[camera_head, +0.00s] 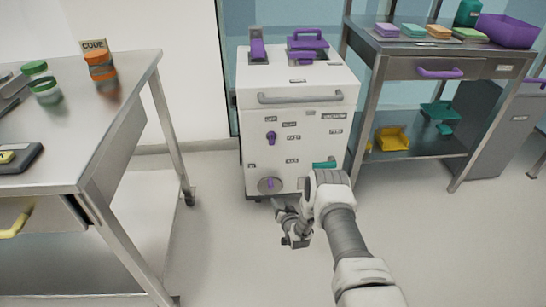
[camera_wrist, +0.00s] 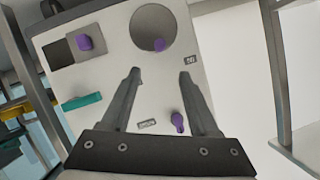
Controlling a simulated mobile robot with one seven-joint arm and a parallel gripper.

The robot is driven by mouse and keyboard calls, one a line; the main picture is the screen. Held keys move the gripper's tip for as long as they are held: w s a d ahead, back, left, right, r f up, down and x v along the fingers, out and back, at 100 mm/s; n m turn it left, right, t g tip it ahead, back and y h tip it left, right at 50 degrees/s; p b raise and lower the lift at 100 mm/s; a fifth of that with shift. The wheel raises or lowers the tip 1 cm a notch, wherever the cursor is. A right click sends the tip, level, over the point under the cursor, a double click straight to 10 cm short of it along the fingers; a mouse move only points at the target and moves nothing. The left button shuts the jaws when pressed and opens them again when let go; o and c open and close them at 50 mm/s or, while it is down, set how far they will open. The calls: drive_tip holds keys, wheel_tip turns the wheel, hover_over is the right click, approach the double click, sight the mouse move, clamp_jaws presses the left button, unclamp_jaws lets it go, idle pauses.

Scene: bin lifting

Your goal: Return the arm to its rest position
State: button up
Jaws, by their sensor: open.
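My arm (camera_head: 348,240) reaches forward from the lower right of the head view toward the white cabinet (camera_head: 295,100). My gripper (camera_head: 288,232) hangs low in front of the cabinet's base. In the wrist view my gripper (camera_wrist: 160,76) has its two dark fingers spread apart with nothing between them. The cabinet's front panel (camera_wrist: 160,85) fills the view behind the fingers, appearing turned over. A purple knob (camera_wrist: 178,121) shows near the right finger, and a teal handle (camera_wrist: 82,101) to the left. I cannot tell the exact gap to the panel.
A steel table (camera_head: 110,110) with jars (camera_head: 100,68) stands at left. A steel shelf unit (camera_head: 420,70) stands at right, holding a purple bin (camera_head: 505,30) above and a yellow tray (camera_head: 391,139) below. The floor between the table and cabinet is clear.

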drive_tip(key=w+d+r+n+g+h, duration=0.1)
drive_tip(key=w+r, duration=0.1)
drive_tip(key=r, duration=1.2)
drive_tip(key=w+d+r+n+g, duration=0.1)
drive_tip(key=w+r, duration=0.1)
drive_tip(key=r, duration=1.2)
drive_tip(key=s+d+r+g+h, duration=0.1)
drive_tip(key=s+d+r+g, duration=0.15)
drive_tip(key=s+r, duration=2)
drive_tip(key=s+r+n+g, duration=0.1)
drive_tip(key=s+g, duration=0.1)
drive_tip(key=s, duration=1)
drive_tip(key=s+r+g, duration=0.2)
drive_tip(key=s, duration=1)
wheel_tip(320, 180, up, 28)
drive_tip(key=p, duration=2.8)
